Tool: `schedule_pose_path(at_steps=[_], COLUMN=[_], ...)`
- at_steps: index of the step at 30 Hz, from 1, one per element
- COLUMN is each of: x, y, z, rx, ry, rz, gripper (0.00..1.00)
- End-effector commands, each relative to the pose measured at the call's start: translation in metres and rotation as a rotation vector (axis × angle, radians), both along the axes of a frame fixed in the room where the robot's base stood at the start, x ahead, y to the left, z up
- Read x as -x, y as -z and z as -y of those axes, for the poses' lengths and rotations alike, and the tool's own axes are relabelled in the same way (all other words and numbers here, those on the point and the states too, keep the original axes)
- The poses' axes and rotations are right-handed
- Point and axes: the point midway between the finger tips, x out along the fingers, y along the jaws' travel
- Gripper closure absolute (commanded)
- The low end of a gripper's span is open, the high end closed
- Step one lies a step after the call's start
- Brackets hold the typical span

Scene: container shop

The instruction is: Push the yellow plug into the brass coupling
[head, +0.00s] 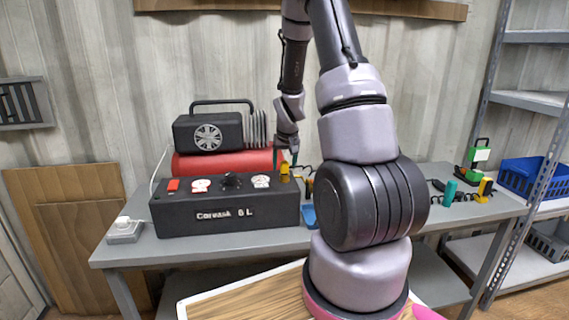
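My gripper (285,161) points down above the right end of the black compressor box (225,205). Its two thin dark fingers stand apart. A small yellow piece (284,172) shows upright on the box top, just below and between the fingertips. It is too small to tell whether it is the yellow plug, the brass coupling or both together. More small yellow parts and a thin dark hose (308,178) show just to its right. My arm hides what lies further right.
The box has gauges and a red switch (173,185). A red tank (215,163) and a black motor unit (208,132) stand behind it. The grey bench (150,250) carries a white socket (125,231) at left and small tools (465,192) at right. A shelf holds blue bins (535,178).

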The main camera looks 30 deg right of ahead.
Motion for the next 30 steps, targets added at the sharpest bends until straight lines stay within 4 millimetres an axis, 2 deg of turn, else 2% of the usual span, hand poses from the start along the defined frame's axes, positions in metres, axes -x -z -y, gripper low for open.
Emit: schedule_pose_path(at_steps=[11,14,24,30], x=[0.001,0.005,0.029,0.038], y=[-0.004,-0.016,-0.076,-0.096], z=[-0.001,-0.002,-0.009,-0.011], rx=[0.000,0.001,0.001,0.001], ry=[0.000,0.000,-0.001,-0.001], rz=[0.001,0.003,0.004,0.002], gripper=[0.28,0.28,0.28,0.28])
